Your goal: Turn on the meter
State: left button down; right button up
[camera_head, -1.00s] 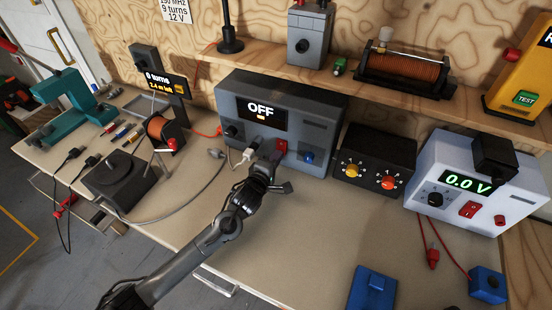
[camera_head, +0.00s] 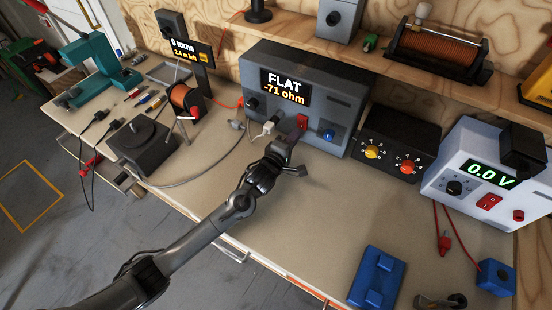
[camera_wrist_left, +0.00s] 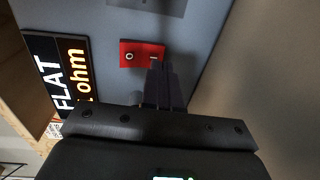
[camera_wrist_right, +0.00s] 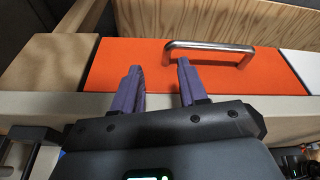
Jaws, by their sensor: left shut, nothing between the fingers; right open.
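The meter (camera_head: 345,118) is the grey box at the back of the bench. Its display (camera_head: 285,87) is lit and reads "FLAT -71 ohm"; part of it also shows in the left wrist view (camera_wrist_left: 60,75). A red rocker switch (camera_head: 302,121) sits on its front, and it shows closely in the left wrist view (camera_wrist_left: 140,53). My left gripper (camera_head: 296,134) is shut and empty, its fingertips (camera_wrist_left: 157,66) at the switch's "I" end; whether they touch is unclear. My right gripper (camera_wrist_right: 158,82) is open and empty before an orange drawer front (camera_wrist_right: 215,70).
A black box with yellow and red knobs (camera_head: 400,140) and a white supply reading 0.0 V (camera_head: 455,165) stand to the right. A wire spool (camera_head: 187,100) and dark turntable (camera_head: 145,147) stand left. A blue block (camera_head: 377,277) lies in front.

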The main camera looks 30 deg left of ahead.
pick_arm(q)
jog(key=s, duration=0.4)
jog(key=s+f, duration=0.1)
jog(key=s, duration=0.2)
jog(key=s+a+p, duration=0.1)
jog(key=s, duration=0.3)
jog(key=shift+s+f, duration=0.3)
jog(key=shift+f, duration=0.05)
